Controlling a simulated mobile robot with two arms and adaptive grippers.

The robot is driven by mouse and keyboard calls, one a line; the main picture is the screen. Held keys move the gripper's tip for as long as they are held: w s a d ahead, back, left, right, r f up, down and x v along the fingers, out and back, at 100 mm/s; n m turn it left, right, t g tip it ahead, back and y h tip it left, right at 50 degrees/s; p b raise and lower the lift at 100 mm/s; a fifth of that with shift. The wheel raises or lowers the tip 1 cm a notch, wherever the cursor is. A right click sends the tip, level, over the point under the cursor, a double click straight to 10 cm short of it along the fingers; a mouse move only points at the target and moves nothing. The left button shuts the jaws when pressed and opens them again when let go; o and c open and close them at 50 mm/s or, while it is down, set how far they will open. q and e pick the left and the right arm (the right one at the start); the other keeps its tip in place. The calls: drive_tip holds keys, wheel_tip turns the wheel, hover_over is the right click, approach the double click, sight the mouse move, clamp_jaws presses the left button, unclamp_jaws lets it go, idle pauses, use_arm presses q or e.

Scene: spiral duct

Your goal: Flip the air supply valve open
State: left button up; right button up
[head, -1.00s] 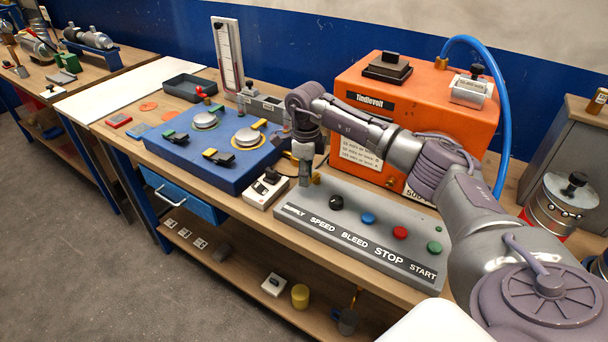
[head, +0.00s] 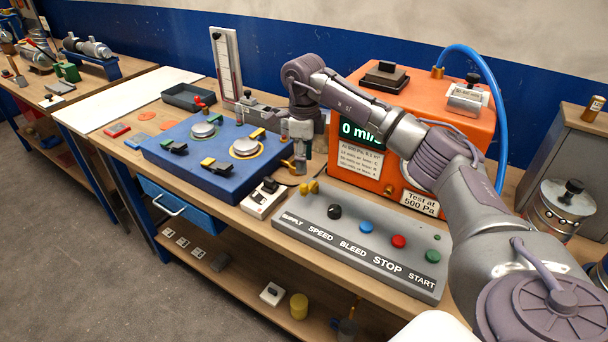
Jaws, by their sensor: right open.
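The control panel (head: 375,262) is a grey sloped box with labels SUPPLY, SPEED, BLEED, STOP and START. The air supply valve (head: 309,187) is the small brass-yellow piece at its left end, above SUPPLY. Its lever position is too small to tell for sure. My right gripper (head: 301,168) points down just behind and above the valve, apart from it as far as I can see. It is open and appears empty; its fingers are small and partly hard to make out. My left gripper is not in view.
The orange box (head: 465,140) behind the panel has a display (head: 360,133) reading 0 ml/s. A blue hose (head: 494,90) arches from it. A blue fixture (head: 215,165) stands to the left, and a small white switch box (head: 266,198) sits between it and the panel.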

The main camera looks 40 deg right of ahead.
wheel_tip(320, 180, up, 4)
drive_tip(key=shift+f, duration=0.1)
idle(0.5)
